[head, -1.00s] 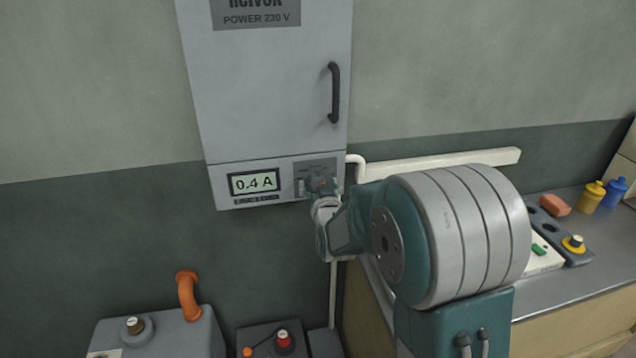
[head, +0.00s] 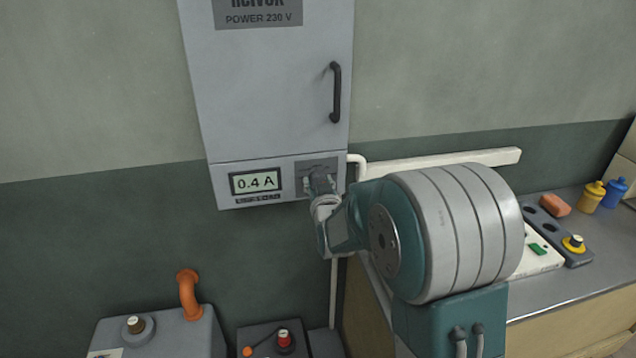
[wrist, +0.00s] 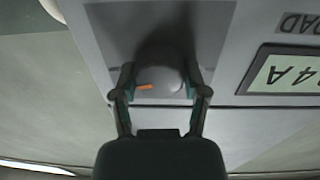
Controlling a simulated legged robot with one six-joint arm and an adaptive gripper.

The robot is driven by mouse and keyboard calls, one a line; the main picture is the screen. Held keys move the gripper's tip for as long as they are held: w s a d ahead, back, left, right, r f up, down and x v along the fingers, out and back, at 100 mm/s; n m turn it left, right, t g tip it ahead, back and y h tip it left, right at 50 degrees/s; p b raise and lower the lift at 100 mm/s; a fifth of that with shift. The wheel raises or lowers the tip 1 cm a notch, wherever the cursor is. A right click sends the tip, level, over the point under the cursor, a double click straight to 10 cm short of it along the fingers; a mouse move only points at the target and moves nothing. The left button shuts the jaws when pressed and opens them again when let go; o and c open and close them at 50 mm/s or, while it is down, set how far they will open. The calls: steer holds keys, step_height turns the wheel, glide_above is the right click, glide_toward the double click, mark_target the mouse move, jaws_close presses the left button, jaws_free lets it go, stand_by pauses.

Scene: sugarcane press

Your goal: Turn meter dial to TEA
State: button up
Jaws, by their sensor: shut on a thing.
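The meter dial (wrist: 165,72) is a round grey knob with an orange pointer mark, seen upside down in the wrist view. The mark lies nearly sideways toward the left finger. My gripper (wrist: 160,84) has one finger on each side of the dial and is shut on it. In the head view my gripper (head: 321,184) covers the dial at the lower right of the grey cabinet (head: 265,105). The meter display (head: 255,181) left of the dial reads 0.4 A. I cannot make out a TEA label.
The cabinet door has a dark handle (head: 335,92) above my gripper. A white pipe (head: 358,162) runs just right of the cabinet. A bench (head: 585,270) with bottles stands at the right. A grey tank (head: 180,330) with an orange pipe is below left.

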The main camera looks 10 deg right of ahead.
steer(key=n, duration=0.3)
steer(key=shift+n, duration=0.3)
steer(key=shift+a+n, duration=0.1)
steer(key=shift+n, duration=1.8)
steer(key=o, duration=1.1)
steer(key=shift+w+a, duration=0.1)
steer(key=shift+a, duration=0.05)
steer(key=shift+o, duration=0.2)
steer(key=s, duration=1.2)
steer(key=shift+a+f, duration=0.2)
steer(key=shift+f, duration=0.05)
